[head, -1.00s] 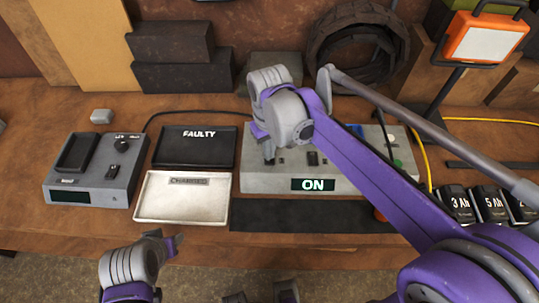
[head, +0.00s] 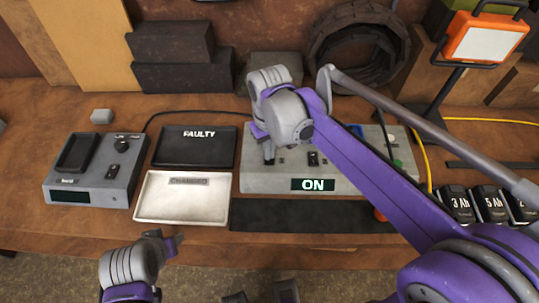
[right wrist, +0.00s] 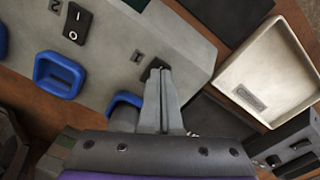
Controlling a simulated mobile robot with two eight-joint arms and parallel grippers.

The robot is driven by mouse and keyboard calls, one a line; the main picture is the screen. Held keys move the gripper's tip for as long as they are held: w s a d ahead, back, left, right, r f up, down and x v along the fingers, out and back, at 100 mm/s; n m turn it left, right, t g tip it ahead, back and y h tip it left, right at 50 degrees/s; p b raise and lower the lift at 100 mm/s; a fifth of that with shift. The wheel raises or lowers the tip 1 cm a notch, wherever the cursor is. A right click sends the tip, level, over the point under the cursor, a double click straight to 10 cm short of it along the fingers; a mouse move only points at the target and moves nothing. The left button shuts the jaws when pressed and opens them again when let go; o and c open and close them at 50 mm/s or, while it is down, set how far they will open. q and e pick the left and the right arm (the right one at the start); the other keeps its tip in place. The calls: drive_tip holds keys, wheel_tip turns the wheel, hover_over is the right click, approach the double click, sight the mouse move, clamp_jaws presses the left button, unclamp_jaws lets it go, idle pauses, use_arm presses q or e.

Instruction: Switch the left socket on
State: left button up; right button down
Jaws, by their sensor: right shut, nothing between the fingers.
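The grey socket box (head: 265,183) stands on the bench and its front display (head: 314,185) reads ON. In the right wrist view the box (right wrist: 105,45) carries a black rocker switch (right wrist: 77,22) marked 2 and blue-rimmed sockets, one (right wrist: 60,75) clear and one (right wrist: 124,100) partly behind my gripper. My right gripper (head: 268,158) is shut and empty, pointing down at the left part of the box. In the right wrist view its fingertips (right wrist: 160,72) are at a dark switch, mostly hidden; contact cannot be told. My left gripper (head: 172,244) is low in front of the bench.
A charger unit (head: 97,172) stands at the left. Beside it lie a black tray (head: 194,148) marked FAULTY and a pale tray (head: 180,207) marked CHARGED. Batteries (head: 490,203) stand at the right. A dark mat (head: 300,216) lies before the box. A work lamp (head: 485,40) stands behind.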

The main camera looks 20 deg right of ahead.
sight(270, 162)
use_arm(q)
drive_tip(key=shift+s+f+b, duration=0.15)
drive_tip(key=shift+f+b, duration=0.4)
drive_tip(key=shift+f, duration=0.1)
use_arm(e)
drive_tip(key=shift+f, duration=0.95)
use_arm(q)
drive_tip(key=shift+r, duration=0.1)
use_arm(e)
drive_tip(key=shift+r, duration=0.15)
drive_tip(key=shift+r+p, duration=2.25)
drive_tip(key=shift+r, duration=1.2)
use_arm(q)
drive_tip(key=r, duration=0.1)
drive_tip(key=w+r, duration=0.1)
drive_tip(key=r, duration=0.3)
drive_tip(key=shift+w+r, duration=0.2)
drive_tip(key=shift+w, duration=0.15)
use_arm(e)
drive_tip(key=shift+s+f, duration=0.1)
